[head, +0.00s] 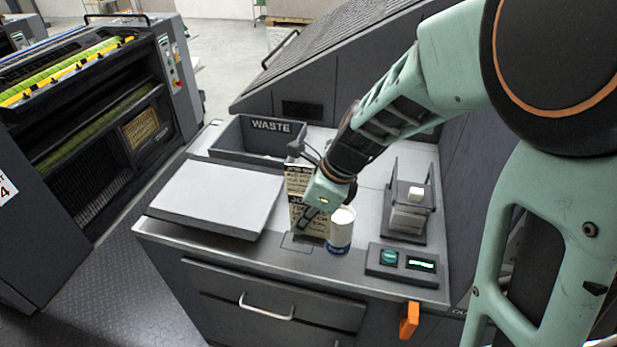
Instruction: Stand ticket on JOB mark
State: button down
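The ticket (297,179) is a tan card with dark printed bands. It looks roughly upright near the middle of the bench, and its lower part shows behind my fingers. A faint outlined patch (297,243) on the bench top lies just below the card in the picture. It may be the JOB mark, but I can read no lettering on it. My gripper (306,224) points down and left in front of the ticket, overlapping it. Its fingers are small and dark against the card, so whether they are closed on it is unclear. The card's bottom edge is partly hidden.
A white jar with a blue label (340,237) stands close right of my gripper. A button panel (402,263) is at the front right, with a dark stand (404,229) behind it. A pale slab (215,194) lies left. The WASTE bin (232,135) is behind.

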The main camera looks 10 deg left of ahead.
jog(key=w+a+f+b, duration=0.1)
jog(key=f, duration=0.1)
jog(key=w+a+f+b, duration=0.1)
jog(key=w, duration=0.1)
jog(key=w+a+f+b, duration=0.1)
jog(key=f+b, duration=0.1)
jog(key=shift+w+a+f, duration=0.25)
jog(key=shift+f, duration=0.1)
jog(key=f+b, duration=0.3)
jog(key=shift+w+a+f, duration=0.2)
jog(key=shift+w+a, duration=0.05)
jog(key=shift+w, duration=0.05)
jog(key=shift+f+b, duration=0.25)
jog(key=shift+b, duration=0.05)
jog(key=shift+f, duration=0.15)
jog(key=c, duration=2.2)
grip_release()
jog(key=shift+o, duration=0.2)
